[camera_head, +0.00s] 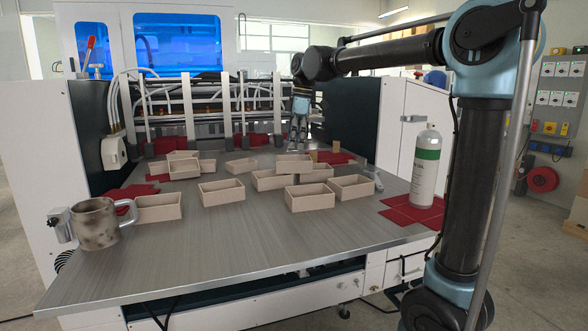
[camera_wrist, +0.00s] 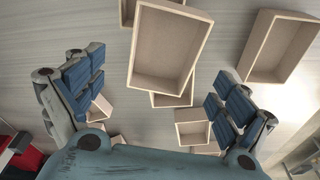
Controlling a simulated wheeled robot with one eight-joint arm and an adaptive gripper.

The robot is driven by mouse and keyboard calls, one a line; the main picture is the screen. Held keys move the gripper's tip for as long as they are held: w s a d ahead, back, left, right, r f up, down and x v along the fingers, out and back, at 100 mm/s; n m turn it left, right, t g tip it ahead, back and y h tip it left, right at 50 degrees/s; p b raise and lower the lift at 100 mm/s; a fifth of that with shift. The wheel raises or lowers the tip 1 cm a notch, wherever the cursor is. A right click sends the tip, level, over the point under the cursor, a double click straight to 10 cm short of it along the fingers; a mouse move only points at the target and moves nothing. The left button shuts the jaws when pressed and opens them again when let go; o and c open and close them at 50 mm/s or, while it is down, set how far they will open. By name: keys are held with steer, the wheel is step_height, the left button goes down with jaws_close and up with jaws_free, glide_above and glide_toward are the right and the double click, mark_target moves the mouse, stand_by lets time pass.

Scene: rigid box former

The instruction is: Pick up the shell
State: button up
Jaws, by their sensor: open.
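Several beige open-topped box shells lie on the grey metal table (camera_head: 270,240); I cannot tell which one the task means. One shell (camera_head: 311,203) is near the front, with another shell (camera_head: 224,197) to its left and a third shell (camera_head: 353,191) to its right. Some in the middle overlap or are stacked. My gripper (camera_head: 299,125) is raised over the back of the table, pointing down. In the wrist view my gripper (camera_wrist: 160,100) is open and empty, its blue-padded fingers wide apart. A large shell (camera_wrist: 166,85) shows between and beyond them, overlapping others; another shell (camera_wrist: 262,76) is at the upper right.
A stained mug (camera_head: 95,225) stands at the front left. A white and green bottle (camera_head: 424,170) stands on red sheets (camera_head: 408,213) at the right. A grey tool (camera_head: 373,177) lies right of the shells. The machine's frame (camera_head: 210,105) borders the back. The front strip is clear.

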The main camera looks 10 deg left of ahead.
mark_target(294, 159)
steer(key=shift+s+a+f, duration=0.1)
steer(key=shift+s+f, duration=0.05)
steer(key=shift+f, duration=1.35)
steer(key=shift+s+a+f, duration=0.1)
steer(key=shift+f, duration=1.35)
steer(key=c, duration=1.1)
